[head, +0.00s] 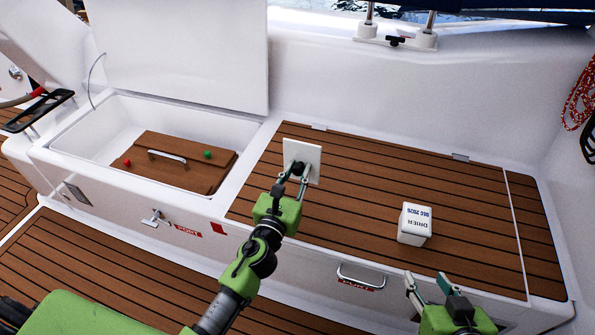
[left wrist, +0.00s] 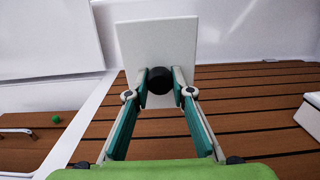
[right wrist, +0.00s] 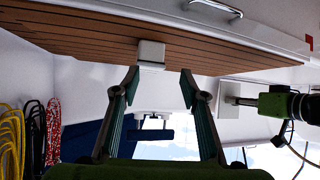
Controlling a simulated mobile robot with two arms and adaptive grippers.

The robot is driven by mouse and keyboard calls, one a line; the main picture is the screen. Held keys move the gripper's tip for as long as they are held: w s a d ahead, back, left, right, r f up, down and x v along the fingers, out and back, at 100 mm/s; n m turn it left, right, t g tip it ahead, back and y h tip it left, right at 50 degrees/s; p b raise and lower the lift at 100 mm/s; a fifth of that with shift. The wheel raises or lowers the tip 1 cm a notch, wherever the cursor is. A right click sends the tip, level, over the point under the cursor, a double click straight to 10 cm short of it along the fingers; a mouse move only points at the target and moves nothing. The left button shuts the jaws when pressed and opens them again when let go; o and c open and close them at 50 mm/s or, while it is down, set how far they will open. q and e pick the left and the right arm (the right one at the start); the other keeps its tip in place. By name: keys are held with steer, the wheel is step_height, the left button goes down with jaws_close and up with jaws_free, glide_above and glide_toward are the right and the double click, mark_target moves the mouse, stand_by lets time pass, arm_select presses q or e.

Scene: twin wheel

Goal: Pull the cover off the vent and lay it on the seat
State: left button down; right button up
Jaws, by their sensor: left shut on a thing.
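The cover is a square white plate (head: 313,152) with a black knob (head: 298,168). My left gripper (head: 297,176) is shut on the knob and holds the plate over the left part of the slatted brown seat (head: 350,190). The left wrist view shows the plate (left wrist: 157,40) standing up beyond the fingers, with the knob (left wrist: 160,80) between the fingertips. In the right wrist view the plate (right wrist: 232,88) seems clear of the seat. My right gripper (head: 429,284) is open and empty at the seat's front edge. I cannot make out the vent.
Left of the seat is an open locker with a raised white lid (head: 175,45) and a brown handled panel (head: 180,162) inside. The seat between cover and box is clear.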

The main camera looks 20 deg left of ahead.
arm_select(q)
steer(key=shift+f+b, duration=0.7)
steer(key=shift+f, duration=0.1)
arm_select(e)
steer(key=w+a+r+t+y+b, duration=0.1)
steer(key=w+a+r+t, duration=0.2)
steer(key=r, duration=0.4)
steer(key=w+r+t+y, duration=0.2)
steer(key=r+t, duration=0.2)
steer(key=r, duration=0.3)
arm_select(q)
step_height(320, 180, down, 3)
steer(key=shift+r+b, duration=0.1)
steer(key=shift+b, duration=0.8)
steer(key=shift+f+b, duration=0.75)
steer(key=shift+f, duration=0.1)
arm_select(e)
steer(key=s+r+t+y, duration=0.1)
steer(key=s+r+t, duration=0.2)
steer(key=r, duration=0.4)
steer(key=s+r+t+y, duration=0.1)
steer(key=s+r+t, duration=0.2)
steer(key=r+t, duration=0.2)
steer(key=shift+s+r+n+t+y, duration=0.3)
steer(key=shift+r+t, duration=0.1)
steer(key=shift+r, duration=0.55)
steer(key=shift+a, duration=0.1)
steer(key=shift+s, duration=0.1)
